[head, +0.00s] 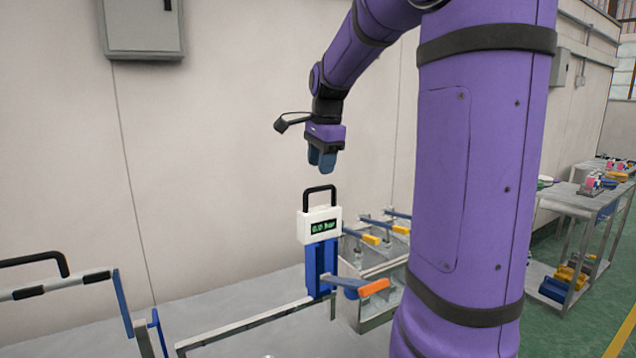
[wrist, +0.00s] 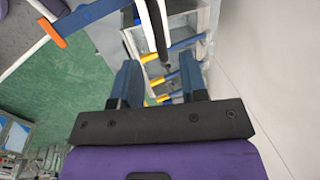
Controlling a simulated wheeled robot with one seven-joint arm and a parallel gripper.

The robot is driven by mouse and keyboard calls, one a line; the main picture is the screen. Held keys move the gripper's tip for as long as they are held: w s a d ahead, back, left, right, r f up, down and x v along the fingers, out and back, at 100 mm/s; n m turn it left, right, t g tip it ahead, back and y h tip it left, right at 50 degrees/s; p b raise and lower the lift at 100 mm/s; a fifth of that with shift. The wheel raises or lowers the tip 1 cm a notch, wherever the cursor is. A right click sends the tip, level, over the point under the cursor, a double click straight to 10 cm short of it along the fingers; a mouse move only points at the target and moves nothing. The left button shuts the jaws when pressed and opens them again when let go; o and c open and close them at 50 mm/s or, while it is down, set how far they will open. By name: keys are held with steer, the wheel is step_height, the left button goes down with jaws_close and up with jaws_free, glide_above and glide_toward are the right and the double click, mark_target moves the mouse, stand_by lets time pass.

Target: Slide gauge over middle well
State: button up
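The gauge (head: 319,225) is a white box with a green-lit display and a black loop handle on top. It sits on an upright blue post at the end of a rail. My gripper (head: 322,168) is above the handle, apart from it, pointing down. In the wrist view my gripper (wrist: 160,78) has its two blue fingers spread with nothing between them. The gauge's handle (wrist: 162,28) shows beyond the fingertips there. The grey well box (head: 372,318) stands behind and right of the gauge; I cannot tell its middle well clearly.
A blue lever with an orange end (head: 374,287) sticks out right from the post. Several yellow-and-blue levers (head: 370,239) lie over the grey box. A rail (head: 240,326) runs left along the grey bench. A loaded table (head: 572,197) stands far right.

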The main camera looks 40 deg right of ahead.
steer(key=shift+w+d+f, duration=0.1)
steer(key=shift+w+f, duration=0.05)
steer(key=shift+f, duration=0.75)
steer(key=shift+w+a+f, duration=0.1)
steer(key=shift+w+f, duration=0.1)
steer(key=shift+f, duration=0.75)
steer(key=shift+w+d+f, duration=0.1)
steer(key=shift+w+f, duration=0.05)
steer(key=shift+f, duration=0.75)
jaws_close()
